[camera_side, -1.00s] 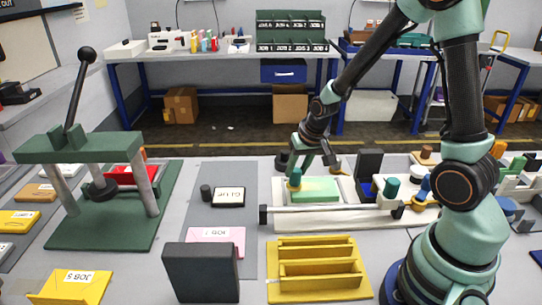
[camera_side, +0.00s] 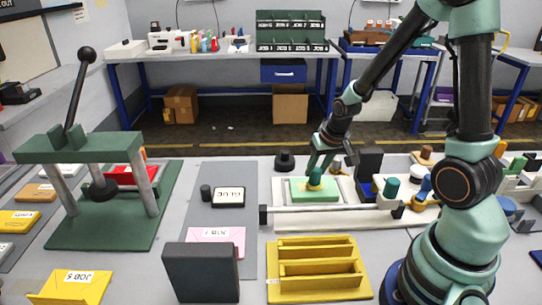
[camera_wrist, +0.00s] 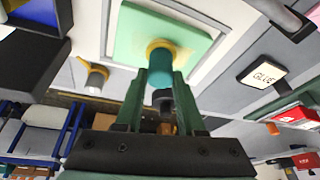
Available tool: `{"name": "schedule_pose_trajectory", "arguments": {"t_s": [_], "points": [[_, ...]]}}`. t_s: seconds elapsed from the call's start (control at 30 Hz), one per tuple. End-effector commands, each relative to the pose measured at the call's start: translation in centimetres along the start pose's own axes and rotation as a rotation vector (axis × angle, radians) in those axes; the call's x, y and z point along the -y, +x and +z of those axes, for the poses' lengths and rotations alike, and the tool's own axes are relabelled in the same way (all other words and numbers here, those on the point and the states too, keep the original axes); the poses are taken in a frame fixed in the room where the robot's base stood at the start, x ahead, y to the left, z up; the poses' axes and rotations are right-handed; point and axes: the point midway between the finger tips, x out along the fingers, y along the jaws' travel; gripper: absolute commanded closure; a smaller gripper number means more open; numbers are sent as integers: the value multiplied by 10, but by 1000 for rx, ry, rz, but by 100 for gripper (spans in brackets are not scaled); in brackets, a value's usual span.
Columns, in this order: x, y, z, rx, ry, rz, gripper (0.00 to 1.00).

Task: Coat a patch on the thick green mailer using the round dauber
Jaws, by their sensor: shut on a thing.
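The thick green mailer (camera_side: 327,195) lies flat on the white plotter bed (camera_side: 290,217); it also shows in the wrist view (camera_wrist: 135,35). My gripper (camera_side: 317,170) is shut on the round dauber (camera_side: 315,184), which has a teal handle and a yellow base. In the wrist view the dauber (camera_wrist: 162,74) stands between my green fingers with its yellow base over the mailer, touching it or very close. The dauber is near the middle of the mailer.
A long bar (camera_side: 335,208) runs along the bed's front. A black block (camera_side: 369,162) and a teal-topped peg (camera_side: 391,187) stand right of the mailer. The glue pad (camera_side: 228,197) lies to the left. A yellow rack (camera_side: 318,268) stands in front. A black round stand (camera_side: 285,161) sits behind.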

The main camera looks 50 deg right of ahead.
Motion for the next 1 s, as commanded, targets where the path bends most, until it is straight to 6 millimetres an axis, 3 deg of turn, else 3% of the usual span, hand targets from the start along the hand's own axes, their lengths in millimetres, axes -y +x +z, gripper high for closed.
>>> {"name": "schedule_pose_trajectory", "arguments": {"t_s": [0.7, 1.0], "points": [[-42, -8, 11, -1, 2, 38, 100], [-45, -8, 12, -2, 1, 40, 100]]}}
